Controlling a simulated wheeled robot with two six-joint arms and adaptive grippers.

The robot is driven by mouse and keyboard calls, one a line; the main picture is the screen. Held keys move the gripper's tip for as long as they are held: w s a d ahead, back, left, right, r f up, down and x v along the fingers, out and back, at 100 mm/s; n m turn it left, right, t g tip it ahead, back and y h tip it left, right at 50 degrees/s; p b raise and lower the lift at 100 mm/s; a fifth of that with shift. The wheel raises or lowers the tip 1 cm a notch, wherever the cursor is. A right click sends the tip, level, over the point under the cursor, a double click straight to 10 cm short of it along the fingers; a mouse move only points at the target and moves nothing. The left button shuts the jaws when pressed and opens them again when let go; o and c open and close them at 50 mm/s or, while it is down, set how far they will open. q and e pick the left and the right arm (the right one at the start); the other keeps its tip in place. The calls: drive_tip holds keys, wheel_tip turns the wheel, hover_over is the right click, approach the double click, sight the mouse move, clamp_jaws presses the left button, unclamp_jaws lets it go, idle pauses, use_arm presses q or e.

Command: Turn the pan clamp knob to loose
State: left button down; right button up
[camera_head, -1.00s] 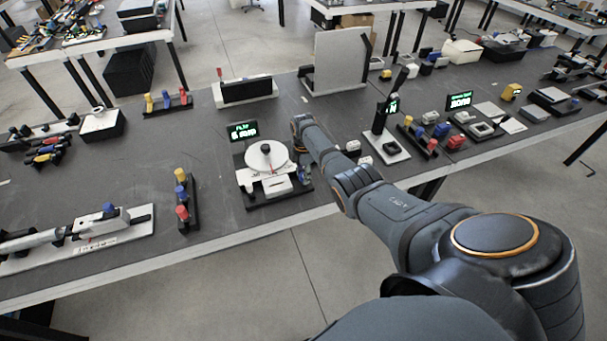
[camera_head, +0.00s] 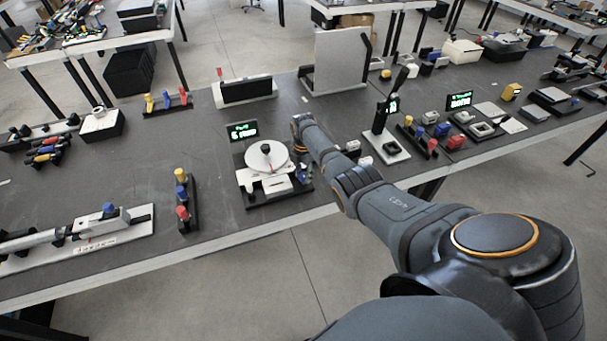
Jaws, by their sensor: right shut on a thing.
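The balance-like device has a round white pan (camera_head: 275,163) with a dark knob on it, a white body (camera_head: 277,188) and a lit green display (camera_head: 242,131) behind. It stands near the table's front edge. My right arm reaches in from the lower right, and its wrist bends down at the device's right side. My right gripper (camera_head: 301,168) is small and mostly hidden there. It is shut at a small blue part (camera_head: 303,177), which I take to be the pan clamp knob; the contact itself is not clear. My left gripper is out of view.
A rack with yellow, blue and red knobs (camera_head: 183,205) stands to the left of the device. A white stand with a black post (camera_head: 388,145) and another coloured rack (camera_head: 418,138) stand to the right.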

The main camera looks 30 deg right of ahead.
sight(303, 175)
drive_tip(key=o, duration=1.2)
drive_tip(key=shift+c, duration=0.2)
drive_tip(key=shift+r, duration=0.1)
wheel_tip(303, 175, up, 12)
